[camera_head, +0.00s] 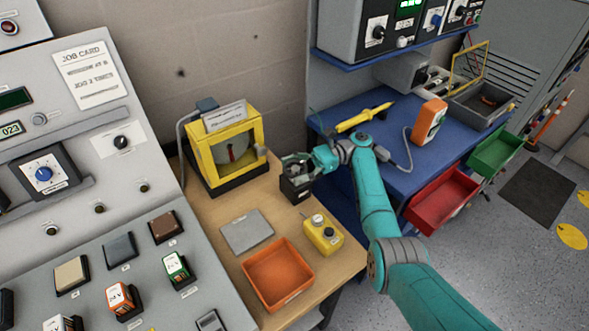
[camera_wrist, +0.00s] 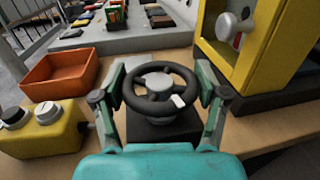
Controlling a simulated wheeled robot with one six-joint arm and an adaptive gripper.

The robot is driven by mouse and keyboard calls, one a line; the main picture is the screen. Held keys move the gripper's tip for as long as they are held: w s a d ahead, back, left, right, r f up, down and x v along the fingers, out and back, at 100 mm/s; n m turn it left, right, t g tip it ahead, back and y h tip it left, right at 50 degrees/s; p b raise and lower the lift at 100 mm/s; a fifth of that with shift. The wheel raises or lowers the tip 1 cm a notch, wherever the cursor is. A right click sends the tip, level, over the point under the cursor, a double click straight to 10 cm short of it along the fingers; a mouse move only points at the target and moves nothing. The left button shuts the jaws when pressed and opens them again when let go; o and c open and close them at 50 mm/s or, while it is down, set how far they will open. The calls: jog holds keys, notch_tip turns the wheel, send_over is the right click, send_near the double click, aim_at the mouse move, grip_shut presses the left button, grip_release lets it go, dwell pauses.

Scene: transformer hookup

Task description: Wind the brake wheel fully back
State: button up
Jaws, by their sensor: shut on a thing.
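The brake wheel (camera_wrist: 158,86) is a dark round handwheel with a grey hub and a white patch near its front right rim. It sits on a black block (camera_wrist: 165,130), which also shows in the head view (camera_head: 295,188) near the table's right edge. My gripper (camera_wrist: 160,80) is shut on the wheel, with one finger at its left rim and the other at its right rim. In the head view my gripper (camera_head: 298,165) is over the block from the right and hides most of the wheel.
A yellow-framed case (camera_head: 222,150) stands close behind left of the wheel. A yellow button box (camera_head: 323,235), an orange tray (camera_head: 278,273) and a grey plate (camera_head: 246,232) share the wooden table. A blue bench (camera_head: 385,160) is to the right.

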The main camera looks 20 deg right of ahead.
aim_at(293, 168)
jog(key=shift+a, duration=0.1)
jog(key=o, duration=1.2)
jog(key=shift+r, duration=0.1)
notch_tip(293, 168, up, 10)
jog(key=shift+f, duration=0.15)
